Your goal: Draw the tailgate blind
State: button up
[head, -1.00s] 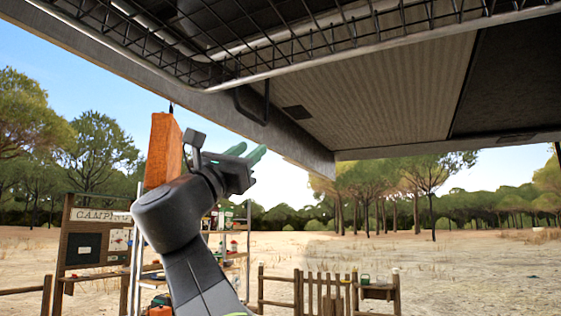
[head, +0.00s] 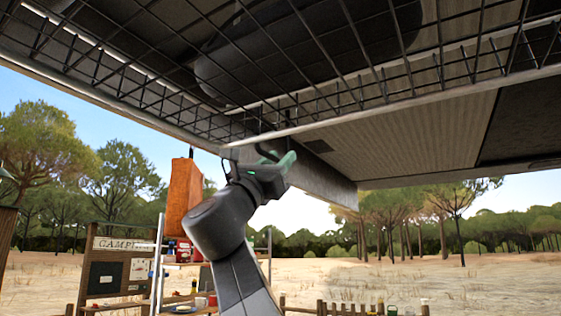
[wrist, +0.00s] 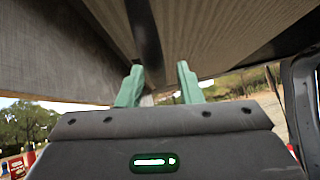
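The raised tailgate (head: 340,190) hangs overhead, its underside a ribbed beige panel (head: 410,135). I cannot tell which part is the blind. A dark bar-like handle (head: 266,151) hangs from the underside near its left edge. My gripper (head: 285,162), with green fingers, is raised close to this handle. In the wrist view the two green fingers (wrist: 158,80) stand apart, pointing up at the panel. A dark strip (wrist: 145,35), which may be the handle, shows beyond the fingertips and above the gap. I cannot tell whether they touch.
A black wire rack (head: 330,60) spans overhead, close above my arm. An orange-brown block (head: 185,200) hangs left of my arm. A camping sign board (head: 120,265) and stocked shelves (head: 185,285) stand behind. Open sandy ground lies to the right.

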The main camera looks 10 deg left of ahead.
grip_shut()
jog(key=shift+d, duration=0.15)
jog(key=s+d+b, duration=0.2)
jog(key=s+d, duration=0.4)
jog(key=d, duration=1)
jog(key=s+d+b, duration=0.3)
jog(key=s+d, duration=0.2)
jog(key=d, duration=1.1)
jog(key=s+d+f+b, duration=0.1)
jog(key=s+d, duration=0.5)
jog(key=d, duration=1)
jog(key=shift+s+b, duration=0.35)
jog(key=shift+b, duration=0.45)
grip_release()
jog(key=shift+w+f, duration=0.1)
